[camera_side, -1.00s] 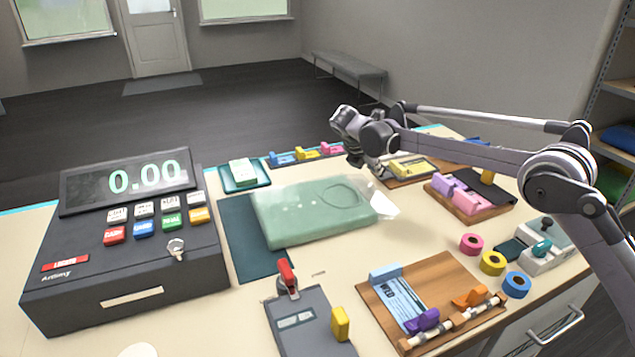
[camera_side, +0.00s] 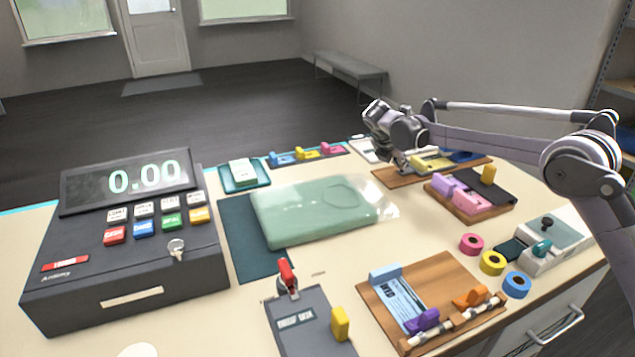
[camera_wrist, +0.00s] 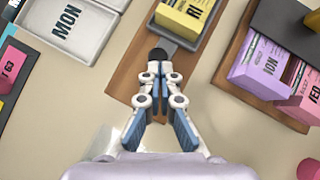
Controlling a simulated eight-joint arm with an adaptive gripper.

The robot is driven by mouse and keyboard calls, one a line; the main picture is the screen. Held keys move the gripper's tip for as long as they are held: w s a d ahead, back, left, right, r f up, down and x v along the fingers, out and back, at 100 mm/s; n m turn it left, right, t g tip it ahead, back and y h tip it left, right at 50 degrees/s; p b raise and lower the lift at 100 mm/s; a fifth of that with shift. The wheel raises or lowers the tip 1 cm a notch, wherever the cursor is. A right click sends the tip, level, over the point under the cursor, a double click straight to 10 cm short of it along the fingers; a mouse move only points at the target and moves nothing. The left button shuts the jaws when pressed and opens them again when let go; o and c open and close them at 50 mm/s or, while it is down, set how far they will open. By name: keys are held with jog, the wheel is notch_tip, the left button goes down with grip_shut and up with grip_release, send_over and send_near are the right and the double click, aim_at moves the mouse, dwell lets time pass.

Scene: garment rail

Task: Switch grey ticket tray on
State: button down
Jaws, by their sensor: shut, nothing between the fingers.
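A grey ticket tray (camera_wrist: 180,35) holding a yellow ticket block (camera_wrist: 187,15) sits on a wooden board (camera_wrist: 136,75); the board also shows in the side view (camera_side: 385,180) at the back right of the counter. A round black knob (camera_wrist: 157,54) is at the tray's near end. My gripper (camera_wrist: 162,76) is shut and empty over the board, with its fingertips just short of the knob in the picture. In the side view my gripper (camera_side: 402,168) hangs at the board's left part. I cannot tell whether the fingertips touch anything.
A pale grey tray marked MON (camera_wrist: 75,30) lies left of the board. A holder with purple and pink blocks (camera_wrist: 265,65) stands close on the right. A green wrapped bundle (camera_side: 310,212) lies left of my gripper. Bare counter lies between.

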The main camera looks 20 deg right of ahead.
jog(key=a, duration=0.1)
jog(key=s+a, duration=0.2)
jog(key=shift+a+r, duration=0.35)
jog(key=shift+a, duration=0.05)
jog(key=v, duration=1)
jog(key=shift+d, duration=0.2)
jog(key=s+d+r+m+t+y, duration=0.1)
jog(key=s+d+r+m+y, duration=0.1)
jog(key=s+m, duration=0.5)
jog(key=s+d+r+m+y, duration=0.1)
jog(key=s+d+m+y, duration=0.2)
jog(key=s, duration=0.7)
jog(key=s+f+m+t, duration=0.1)
jog(key=s+f+m, duration=0.1)
jog(key=s+m, duration=0.2)
jog(key=s+f+m+y, duration=0.1)
jog(key=s+f+m, duration=0.2)
jog(key=s+m, duration=0.2)
jog(key=s+f+m+t+y, duration=0.1)
jog(key=s+f+m, duration=0.2)
jog(key=s, duration=0.4)
jog(key=shift+s+a+f+m+t, duration=0.3)
jog(key=shift+s+a+m, duration=0.1)
jog(key=shift+m, duration=0.3)
